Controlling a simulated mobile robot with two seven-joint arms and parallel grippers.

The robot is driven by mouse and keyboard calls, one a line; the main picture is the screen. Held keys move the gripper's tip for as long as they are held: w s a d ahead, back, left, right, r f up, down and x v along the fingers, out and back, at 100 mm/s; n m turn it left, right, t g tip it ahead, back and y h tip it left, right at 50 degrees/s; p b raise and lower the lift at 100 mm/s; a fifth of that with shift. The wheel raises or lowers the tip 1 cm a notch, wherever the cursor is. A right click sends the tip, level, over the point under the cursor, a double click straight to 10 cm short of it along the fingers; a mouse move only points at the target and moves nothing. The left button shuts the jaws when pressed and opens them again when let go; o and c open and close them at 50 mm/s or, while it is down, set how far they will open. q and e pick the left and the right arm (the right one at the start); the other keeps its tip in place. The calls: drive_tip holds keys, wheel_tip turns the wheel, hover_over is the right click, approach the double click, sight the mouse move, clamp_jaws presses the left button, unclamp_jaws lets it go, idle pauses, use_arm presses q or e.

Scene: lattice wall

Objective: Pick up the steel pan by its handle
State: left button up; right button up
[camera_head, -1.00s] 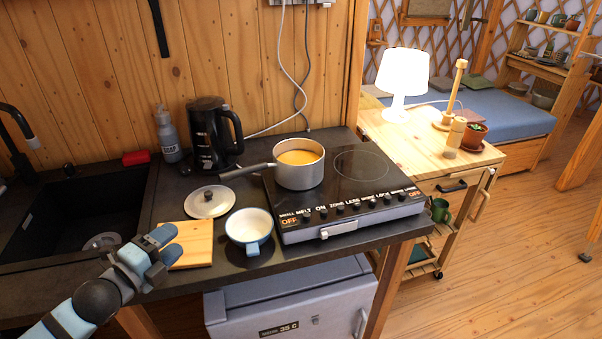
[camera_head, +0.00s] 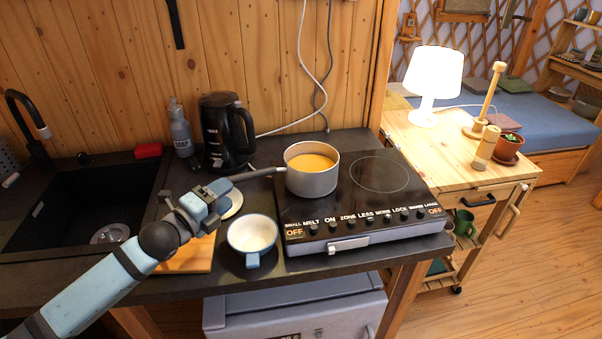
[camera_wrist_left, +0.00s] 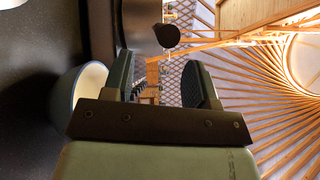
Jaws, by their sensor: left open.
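The steel pan (camera_head: 313,182) stands upright on the left part of the black hob and holds orange-yellow contents. Its dark handle (camera_head: 260,173) points left, out past the hob's edge. My left gripper (camera_head: 217,190) is open and empty, close to the handle's free end; I cannot tell whether they touch. In the left wrist view the two fingers (camera_wrist_left: 162,78) stand apart with nothing between them. A dark rounded shape just beyond them there seems to be the handle's end (camera_wrist_left: 167,36). My right gripper is not in view.
A white-and-blue cup (camera_head: 252,236) stands in front of the handle. A pale lid (camera_head: 233,205) and wooden board (camera_head: 190,257) lie partly hidden by my gripper and arm. A black kettle (camera_head: 226,135) and soap bottle (camera_head: 181,132) stand behind. The sink (camera_head: 75,205) is at left.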

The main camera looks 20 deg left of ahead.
sight(239, 182)
use_arm(q)
drive_tip(key=x, duration=0.3)
drive_tip(key=a+x, duration=0.1)
drive_tip(key=x, duration=0.1)
drive_tip(key=shift+w+r+p, duration=0.2)
drive_tip(key=shift+r+p, duration=0.1)
drive_tip(key=shift+p, duration=0.1)
drive_tip(key=shift+w+d, duration=0.15)
drive_tip(key=shift+w, duration=0.3)
clamp_jaws()
